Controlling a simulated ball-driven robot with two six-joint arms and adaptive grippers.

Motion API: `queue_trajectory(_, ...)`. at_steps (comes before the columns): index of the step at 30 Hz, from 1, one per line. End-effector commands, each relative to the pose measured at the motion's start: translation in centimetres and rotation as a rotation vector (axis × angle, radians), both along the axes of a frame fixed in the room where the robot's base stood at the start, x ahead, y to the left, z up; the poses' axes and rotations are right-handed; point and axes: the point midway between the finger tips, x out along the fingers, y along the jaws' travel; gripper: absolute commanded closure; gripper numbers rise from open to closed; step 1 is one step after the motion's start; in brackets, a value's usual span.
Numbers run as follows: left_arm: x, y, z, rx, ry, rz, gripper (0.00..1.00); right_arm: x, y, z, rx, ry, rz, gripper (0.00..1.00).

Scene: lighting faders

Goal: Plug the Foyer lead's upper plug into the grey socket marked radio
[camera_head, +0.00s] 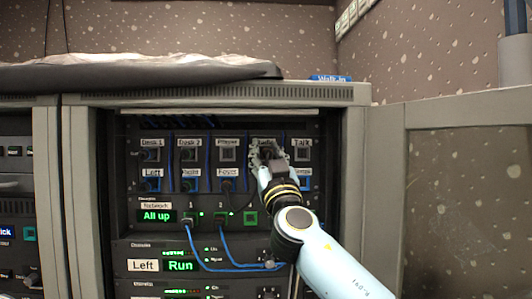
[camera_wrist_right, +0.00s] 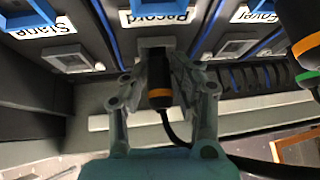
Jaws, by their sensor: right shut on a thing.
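My right gripper (camera_head: 266,155) is in front of the radio socket in the upper row, below the partly covered Radio label (camera_head: 265,142). In the right wrist view the gripper (camera_wrist_right: 160,85) is shut on a black plug with an orange band (camera_wrist_right: 159,97), and a black lead runs from it. The plug points at the grey radio socket (camera_wrist_right: 156,42), beside the upside-down Record label. Its front end is at or very close to the socket; I cannot tell whether it is seated. The left gripper is not in view.
The Phones socket (camera_head: 227,154) and Talk socket (camera_head: 302,155) flank the gripper. Another orange-banded black plug (camera_wrist_right: 303,40) is close by at the right of the wrist view. Blue cables (camera_head: 230,262) hang lower down. An open cabinet door (camera_head: 395,165) stands to the right.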

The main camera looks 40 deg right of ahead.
Motion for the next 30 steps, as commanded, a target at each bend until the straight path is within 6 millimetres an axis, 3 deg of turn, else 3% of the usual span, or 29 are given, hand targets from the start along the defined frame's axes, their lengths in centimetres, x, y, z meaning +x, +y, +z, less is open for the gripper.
queue_trajectory(9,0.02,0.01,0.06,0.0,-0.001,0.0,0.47,0.16,-0.34,0.21,0.003,-0.003,-0.009,1.0)
queue_trajectory(10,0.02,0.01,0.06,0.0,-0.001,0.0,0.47,0.17,-0.34,0.2,0.002,-0.003,-0.009,0.7)
queue_trajectory(16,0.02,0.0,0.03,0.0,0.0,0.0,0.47,0.17,-0.3,-0.01,0.003,0.001,-0.007,0.44)
queue_trajectory(30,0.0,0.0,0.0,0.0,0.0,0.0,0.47,-0.41,0.07,-0.51,0.002,0.003,-0.005,0.42)
